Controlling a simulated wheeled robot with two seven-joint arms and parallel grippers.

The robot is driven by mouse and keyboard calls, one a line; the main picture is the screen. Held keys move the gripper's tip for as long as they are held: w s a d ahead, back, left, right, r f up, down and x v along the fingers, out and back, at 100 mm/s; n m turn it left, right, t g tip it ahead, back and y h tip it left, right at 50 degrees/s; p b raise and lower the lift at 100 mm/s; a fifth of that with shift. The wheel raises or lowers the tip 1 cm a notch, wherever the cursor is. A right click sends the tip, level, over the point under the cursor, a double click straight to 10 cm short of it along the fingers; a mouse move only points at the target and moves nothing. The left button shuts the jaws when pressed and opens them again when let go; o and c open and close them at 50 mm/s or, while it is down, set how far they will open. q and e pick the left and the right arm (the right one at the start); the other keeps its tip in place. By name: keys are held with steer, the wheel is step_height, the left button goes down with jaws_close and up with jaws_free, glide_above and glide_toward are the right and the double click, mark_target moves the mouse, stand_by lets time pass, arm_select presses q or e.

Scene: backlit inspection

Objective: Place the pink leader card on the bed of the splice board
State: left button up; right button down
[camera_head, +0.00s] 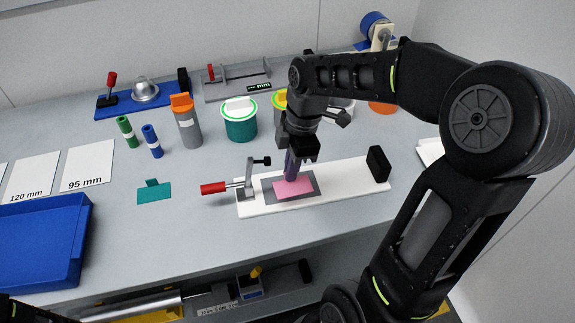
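The pink leader card (294,188) lies flat on or just above the grey bed (310,179) of the white splice board (345,181); I cannot tell whether it touches. My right gripper (291,174) points down at the card's back edge, its narrow fingers close together and seemingly shut on the card. The fingers hide the grip point. A red-handled clamp (228,187) stands at the board's left end and a black block (378,164) at its right end.
A teal card (154,191) lies left of the board. A blue tray (45,245) is at the front left, near white length cards (88,165). Canisters (239,119) and fixtures (145,92) stand behind. Bench (170,235) is clear in front left.

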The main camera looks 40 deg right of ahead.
steer(key=shift+w+d, duration=0.2)
steer(key=shift+w, duration=0.3)
steer(key=shift+w+d, duration=0.15)
steer(key=shift+w, duration=0.3)
steer(key=shift+w, duration=0.1)
steer(key=shift+w+d, duration=0.1)
steer(key=shift+w, duration=0.2)
steer(key=shift+f+p, duration=0.35)
steer(key=shift+f, duration=1.4)
steer(key=shift+f, duration=0.25)
steer(key=c, duration=1.7)
jaws_free()
steer(key=shift+r, duration=0.1)
steer(key=shift+r, duration=0.1)
steer(key=r, duration=0.4)
steer(key=d+r, duration=0.1)
steer(key=r, duration=0.7)
steer(key=shift+s+d, duration=0.3)
steer(key=shift+d, duration=0.05)
